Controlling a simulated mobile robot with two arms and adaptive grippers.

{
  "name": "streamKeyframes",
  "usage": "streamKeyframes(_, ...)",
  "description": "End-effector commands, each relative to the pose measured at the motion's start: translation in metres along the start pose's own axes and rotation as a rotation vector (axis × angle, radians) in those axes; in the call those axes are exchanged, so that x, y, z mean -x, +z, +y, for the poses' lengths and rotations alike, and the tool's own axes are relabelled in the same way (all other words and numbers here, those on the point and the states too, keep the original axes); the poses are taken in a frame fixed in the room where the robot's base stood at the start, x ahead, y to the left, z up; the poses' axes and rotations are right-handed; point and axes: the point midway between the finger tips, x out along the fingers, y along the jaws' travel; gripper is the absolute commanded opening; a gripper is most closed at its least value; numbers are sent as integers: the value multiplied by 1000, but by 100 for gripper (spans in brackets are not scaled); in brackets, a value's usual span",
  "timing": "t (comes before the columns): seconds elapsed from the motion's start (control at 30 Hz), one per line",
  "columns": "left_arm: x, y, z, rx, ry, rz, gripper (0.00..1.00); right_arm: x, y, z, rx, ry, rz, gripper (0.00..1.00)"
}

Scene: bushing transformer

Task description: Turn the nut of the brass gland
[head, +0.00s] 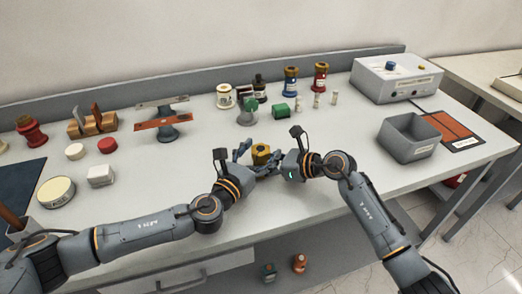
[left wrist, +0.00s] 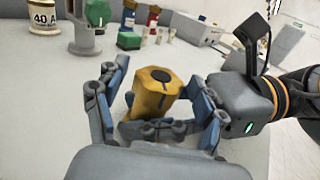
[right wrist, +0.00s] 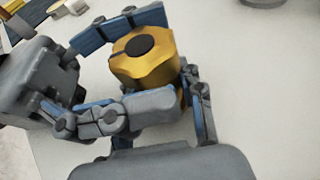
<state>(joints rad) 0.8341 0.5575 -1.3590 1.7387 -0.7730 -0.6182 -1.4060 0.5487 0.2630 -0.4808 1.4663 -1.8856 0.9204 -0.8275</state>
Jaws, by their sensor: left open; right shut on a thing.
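The brass gland (head: 261,152) stands upright in front on the bench, with a hexagonal golden nut on top and a dark round centre. It shows in the left wrist view (left wrist: 155,90) and the right wrist view (right wrist: 142,55). My left gripper (head: 254,154) comes in from the left, open, its fingers on two sides of the gland at nut height. My right gripper (head: 270,162) comes in from the right and is shut on the gland. Fingers of both grippers overlap there, and they hide the lower gland and the exact contacts.
A grey bin (head: 408,142) and an orange mat (head: 452,127) lie at the right, by a grey instrument box (head: 397,78). A green block (head: 280,111) and several small bushings stand behind the gland. The bench front is clear.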

Motion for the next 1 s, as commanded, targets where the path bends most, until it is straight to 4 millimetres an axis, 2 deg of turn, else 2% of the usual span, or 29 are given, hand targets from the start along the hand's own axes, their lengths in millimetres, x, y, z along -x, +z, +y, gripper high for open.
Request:
streamKeyframes(0.03, -2, -1, 0, 0, -1, 1, 70, -2, -14, 2, -6, 7, 26, 0)
streamKeyframes(0.33, -4, -1, 0, 0, 0, 1, 68, -2, -14, 2, -6, 7, 26, 0)
streamKeyframes(0.6, -3, -1, 0, 0, -1, 0, 14, -2, -14, 2, -6, 7, 26, 0)
streamKeyframes(1.0, -3, -1, -1, 0, 5, -1, 14, -2, -14, 2, -6, 7, 26, 0)
